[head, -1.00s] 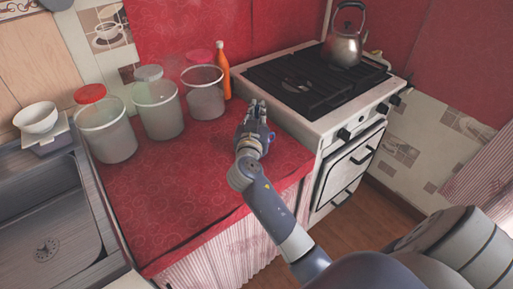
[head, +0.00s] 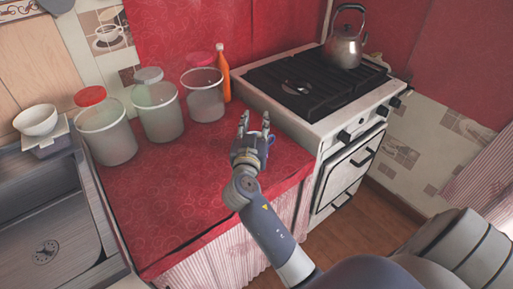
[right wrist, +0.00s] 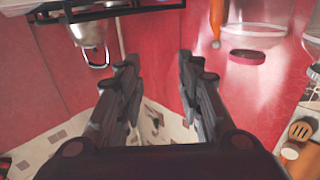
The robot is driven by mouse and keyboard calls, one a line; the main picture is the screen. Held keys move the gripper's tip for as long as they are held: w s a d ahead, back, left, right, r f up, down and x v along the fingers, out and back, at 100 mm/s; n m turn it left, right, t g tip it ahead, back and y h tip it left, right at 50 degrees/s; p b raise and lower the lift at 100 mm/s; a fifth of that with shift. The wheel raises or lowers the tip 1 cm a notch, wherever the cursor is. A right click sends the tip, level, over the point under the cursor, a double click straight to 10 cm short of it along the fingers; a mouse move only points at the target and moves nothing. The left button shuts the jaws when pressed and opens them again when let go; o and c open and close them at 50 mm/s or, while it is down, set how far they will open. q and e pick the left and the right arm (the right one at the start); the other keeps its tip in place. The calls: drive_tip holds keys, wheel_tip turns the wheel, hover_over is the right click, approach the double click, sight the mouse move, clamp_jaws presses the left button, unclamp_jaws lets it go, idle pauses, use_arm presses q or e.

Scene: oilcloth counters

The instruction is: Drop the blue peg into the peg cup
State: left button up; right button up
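My right gripper (head: 255,121) is above the red counter (head: 160,205), near its right side by the stove. Its two fingers are spread apart. In the right wrist view the gripper (right wrist: 159,62) is open, with nothing between the fingers. I cannot make out a blue peg in either view; a small bluish patch beside the right finger in the head view looks like part of the gripper. I cannot identify a peg cup. My left gripper is out of view.
Jars with a red lid (head: 106,131), a grey lid (head: 160,117) and a pink lid (head: 205,101) line the counter's back. An orange bottle (head: 223,78) stands beside them. A kettle (head: 343,48) is on the stove (head: 300,115). A sink (head: 50,225) is left. The counter's front is clear.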

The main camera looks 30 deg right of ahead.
drive_tip(key=v, duration=0.7)
drive_tip(key=shift+s+a, duration=0.2)
drive_tip(key=shift+s, duration=0.1)
